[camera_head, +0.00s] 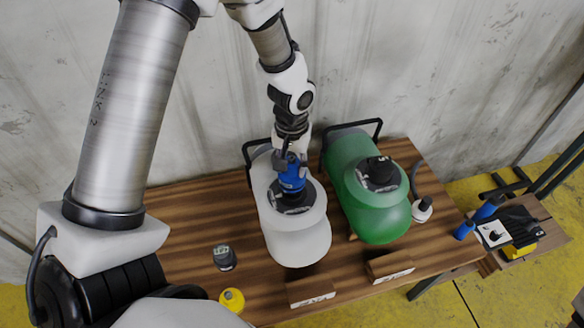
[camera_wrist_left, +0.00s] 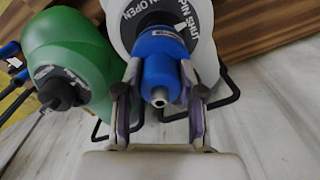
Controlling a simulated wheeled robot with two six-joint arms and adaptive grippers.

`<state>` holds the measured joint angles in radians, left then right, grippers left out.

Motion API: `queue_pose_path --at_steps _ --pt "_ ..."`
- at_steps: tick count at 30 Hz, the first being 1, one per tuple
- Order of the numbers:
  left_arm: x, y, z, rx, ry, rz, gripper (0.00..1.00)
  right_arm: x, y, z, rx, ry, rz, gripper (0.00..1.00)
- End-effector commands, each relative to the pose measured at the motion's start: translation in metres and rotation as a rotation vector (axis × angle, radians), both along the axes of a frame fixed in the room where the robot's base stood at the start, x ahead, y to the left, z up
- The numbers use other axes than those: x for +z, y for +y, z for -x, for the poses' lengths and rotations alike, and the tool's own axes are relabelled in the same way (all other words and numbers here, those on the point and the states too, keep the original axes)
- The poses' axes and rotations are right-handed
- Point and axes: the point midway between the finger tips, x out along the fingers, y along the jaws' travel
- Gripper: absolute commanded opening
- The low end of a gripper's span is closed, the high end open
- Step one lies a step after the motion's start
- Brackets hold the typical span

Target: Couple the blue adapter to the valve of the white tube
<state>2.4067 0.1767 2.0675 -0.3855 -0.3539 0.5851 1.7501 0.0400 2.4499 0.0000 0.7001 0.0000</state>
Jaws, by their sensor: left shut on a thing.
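The white tube (camera_head: 300,245) lies on the wooden table, with a round black valve plate (camera_head: 292,203) on top. My left gripper (camera_head: 289,167) is above this valve, shut on the blue adapter (camera_head: 292,182). In the left wrist view, the fingers (camera_wrist_left: 160,85) grip the blue adapter (camera_wrist_left: 158,62) from both sides. The adapter stands over the middle of the lettered valve plate (camera_wrist_left: 196,18) of the white tube (camera_wrist_left: 118,28). Its lower end is hidden, so I cannot tell whether it is seated in the valve. My right gripper is not in view.
A green tube (camera_head: 372,215) with a dark valve cap (camera_head: 379,172) lies to the right. A white nozzle (camera_head: 422,210) is beside it. Labelled wooden blocks (camera_head: 312,290), a dark cap (camera_head: 224,258) and a yellow cap (camera_head: 232,300) stand in front. The table's left part is clear.

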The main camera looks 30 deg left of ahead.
Motion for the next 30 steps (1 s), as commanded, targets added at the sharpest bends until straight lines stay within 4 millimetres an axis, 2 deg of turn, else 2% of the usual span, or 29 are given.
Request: queue_pose_path --at_steps 19,30 --pt "-0.025 0.000 -0.001 0.000 -0.001 0.000 0.02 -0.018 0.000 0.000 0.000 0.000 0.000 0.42" --pt "-0.026 0.000 -0.001 0.000 -0.001 0.000 0.02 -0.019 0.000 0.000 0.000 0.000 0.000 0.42"
